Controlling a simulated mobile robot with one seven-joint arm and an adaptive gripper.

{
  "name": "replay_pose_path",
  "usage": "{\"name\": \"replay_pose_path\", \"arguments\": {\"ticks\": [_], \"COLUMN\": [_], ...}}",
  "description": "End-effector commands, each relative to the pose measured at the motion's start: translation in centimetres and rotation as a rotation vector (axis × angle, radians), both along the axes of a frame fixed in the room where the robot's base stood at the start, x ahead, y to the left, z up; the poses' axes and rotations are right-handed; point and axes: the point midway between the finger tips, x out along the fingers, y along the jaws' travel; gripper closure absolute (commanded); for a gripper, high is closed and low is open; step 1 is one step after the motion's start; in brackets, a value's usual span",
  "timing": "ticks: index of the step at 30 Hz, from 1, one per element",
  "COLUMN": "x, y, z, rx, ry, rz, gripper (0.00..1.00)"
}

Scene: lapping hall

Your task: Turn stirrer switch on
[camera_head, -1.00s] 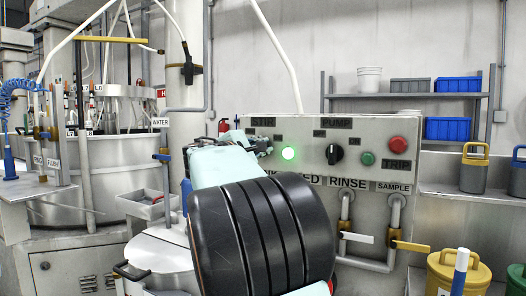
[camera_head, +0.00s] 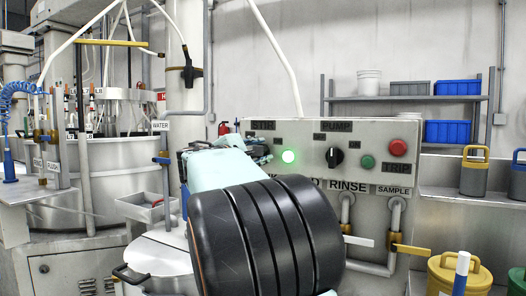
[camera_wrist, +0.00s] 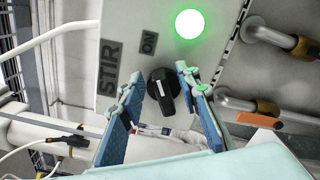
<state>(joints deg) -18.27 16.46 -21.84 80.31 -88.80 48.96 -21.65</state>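The stirrer switch is a black rotary knob (camera_wrist: 161,91) with a white line, on the grey panel beside the STIR label (camera_wrist: 110,67) and the ON label (camera_wrist: 149,43). In the wrist view its line runs nearly up and down, tilted slightly left at the top. My gripper (camera_wrist: 160,75) is open, with one blue-and-mint finger on each side of the knob; I cannot tell whether either touches it. In the head view my gripper (camera_head: 259,148) is at the panel's left part, under the STIR label (camera_head: 262,125), and hides the knob.
A lit green lamp (camera_head: 288,156) is right of my gripper. Further right are the pump knob (camera_head: 334,157), a green button (camera_head: 367,161) and a red button (camera_head: 398,148). Pipes with valve handles (camera_head: 358,241) hang below. A lidded drum (camera_head: 160,262) stands at lower left.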

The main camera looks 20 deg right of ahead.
Motion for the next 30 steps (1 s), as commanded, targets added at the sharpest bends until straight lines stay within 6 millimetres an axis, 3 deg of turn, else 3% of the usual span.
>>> {"name": "replay_pose_path", "arguments": {"ticks": [9, 15, 30], "x": [-4.1, -5.9, -6.6], "y": [5.5, 7.7, 8.0], "z": [0.0, 0.0, -0.2], "rx": [0.001, 0.001, 0.013], "ry": [0.000, -0.001, -0.001], "rz": [0.005, 0.002, -0.004], "gripper": [0.70, 0.70, 0.70]}}
